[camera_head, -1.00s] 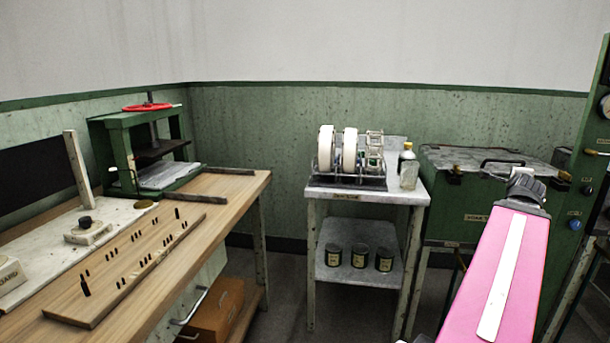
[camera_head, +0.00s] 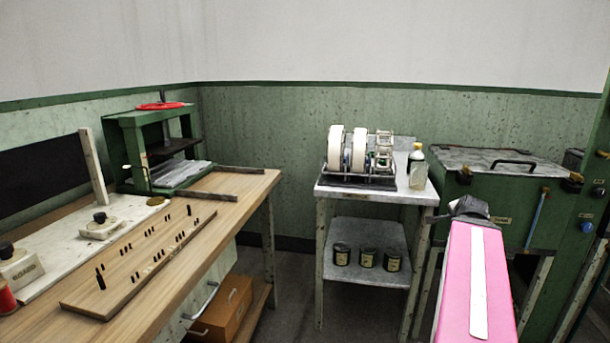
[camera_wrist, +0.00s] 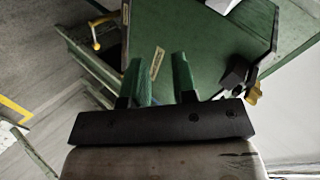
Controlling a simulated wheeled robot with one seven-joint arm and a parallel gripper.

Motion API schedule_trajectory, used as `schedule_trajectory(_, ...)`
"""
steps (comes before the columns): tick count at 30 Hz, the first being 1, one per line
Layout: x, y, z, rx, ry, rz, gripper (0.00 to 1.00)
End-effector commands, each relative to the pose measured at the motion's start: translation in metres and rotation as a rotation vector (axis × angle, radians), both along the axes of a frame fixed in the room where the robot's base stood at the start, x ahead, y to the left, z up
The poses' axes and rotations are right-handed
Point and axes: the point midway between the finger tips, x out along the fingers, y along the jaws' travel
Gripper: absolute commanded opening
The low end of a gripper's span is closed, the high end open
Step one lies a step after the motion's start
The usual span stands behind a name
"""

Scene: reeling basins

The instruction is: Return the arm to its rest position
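My arm shows in the head view as a pink link (camera_head: 476,285) with a pale stripe, at the lower right, its far end a dark joint (camera_head: 468,207). It rises in front of the green cabinet (camera_head: 505,220). My gripper cannot be made out in the head view. In the wrist view my gripper (camera_wrist: 158,80) shows two greenish fingers standing apart with nothing between them. Beyond the fingers is a green surface with a small label (camera_wrist: 157,62). The distance to it cannot be told.
A wooden workbench (camera_head: 215,192) with a green press (camera_head: 130,130) fills the left. A small stand (camera_head: 345,190) holds white reels (camera_head: 347,150) and a bottle (camera_head: 417,166), with tins on its lower shelf. Dark floor shows between bench and stand.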

Motion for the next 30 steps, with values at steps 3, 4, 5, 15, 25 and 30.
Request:
schedule_trajectory(3, 0.009, 0.053, -0.046, -0.049, 0.153, 0.159, 0.25)
schedule_trajectory(4, 0.01, 0.065, -0.057, -0.064, 0.188, 0.199, 0.25)
schedule_trajectory(5, 0.01, 0.078, -0.067, -0.077, 0.224, 0.239, 0.25)
schedule_trajectory(15, -0.015, 0.21, -0.175, -0.232, 0.603, 0.729, 0.25)
schedule_trajectory(25, -0.07, 0.302, -0.247, -0.357, 0.89, 1.17, 0.25)
schedule_trajectory(30, -0.084, 0.318, -0.26, -0.383, 0.949, 1.267, 0.25)
